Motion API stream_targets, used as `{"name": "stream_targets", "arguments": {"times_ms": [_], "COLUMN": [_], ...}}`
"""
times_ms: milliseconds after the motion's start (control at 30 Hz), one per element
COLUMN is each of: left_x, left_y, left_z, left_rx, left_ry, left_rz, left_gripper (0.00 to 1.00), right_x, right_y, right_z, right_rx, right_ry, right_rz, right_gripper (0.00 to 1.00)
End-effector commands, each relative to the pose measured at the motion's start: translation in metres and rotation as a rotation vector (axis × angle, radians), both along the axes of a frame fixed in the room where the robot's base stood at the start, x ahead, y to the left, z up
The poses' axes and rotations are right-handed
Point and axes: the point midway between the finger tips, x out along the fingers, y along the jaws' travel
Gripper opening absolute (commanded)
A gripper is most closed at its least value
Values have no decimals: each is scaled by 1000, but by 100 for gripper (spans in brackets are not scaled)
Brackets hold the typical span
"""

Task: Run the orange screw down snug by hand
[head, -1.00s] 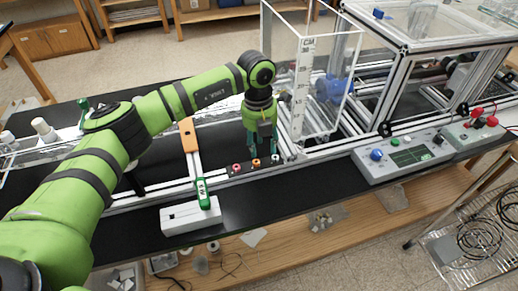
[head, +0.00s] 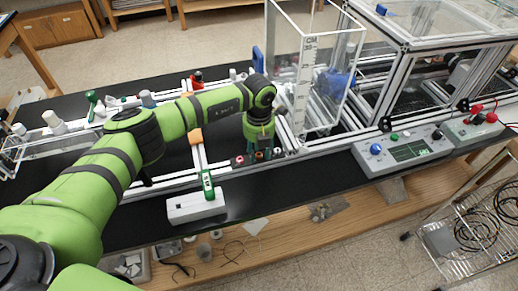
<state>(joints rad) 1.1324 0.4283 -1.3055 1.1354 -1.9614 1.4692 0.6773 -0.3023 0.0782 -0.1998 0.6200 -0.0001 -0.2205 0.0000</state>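The orange screw (head: 259,156) stands in a small dark block on the front rail of the extrusion frame, between a red-topped screw (head: 239,160) and a grey-green one (head: 277,152). My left gripper (head: 261,150) points down from above and is right at the orange screw. Its fingers are small and dark here, so I cannot tell whether they are open or closed on the screw. The screw's lower part is hidden in the block. My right gripper is not in view.
A clear upright box with a scale (head: 303,85) stands just right of my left gripper. A control box (head: 405,150) sits at the right. The black bench front is mostly clear.

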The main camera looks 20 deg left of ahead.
Motion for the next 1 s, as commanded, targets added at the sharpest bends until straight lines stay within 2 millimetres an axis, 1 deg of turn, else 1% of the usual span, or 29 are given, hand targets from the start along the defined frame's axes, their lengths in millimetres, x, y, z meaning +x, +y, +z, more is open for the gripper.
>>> {"name": "stream_targets", "arguments": {"times_ms": [33, 67, 367, 533, 767, 1000], "left_x": [0, 0, 0, 1, 1, 1], "left_y": [0, 0, 0, 0, 0, 1], "left_z": [0, 0, 0, -2, -4, -5], "left_rx": [0, 0, 0, 0, 0, 2], "left_ry": [0, 0, -1, -3, -5, -5], "left_rz": [0, 0, -6, -50, -193, -413], "left_gripper": [9, 0, 0, 0, 0, 0], "right_x": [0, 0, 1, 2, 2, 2], "right_y": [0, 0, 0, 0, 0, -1], "right_z": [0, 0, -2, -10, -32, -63], "right_rx": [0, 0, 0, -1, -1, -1], "right_ry": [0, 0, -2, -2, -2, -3], "right_rz": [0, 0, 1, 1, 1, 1], "right_gripper": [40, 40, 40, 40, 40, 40]}}
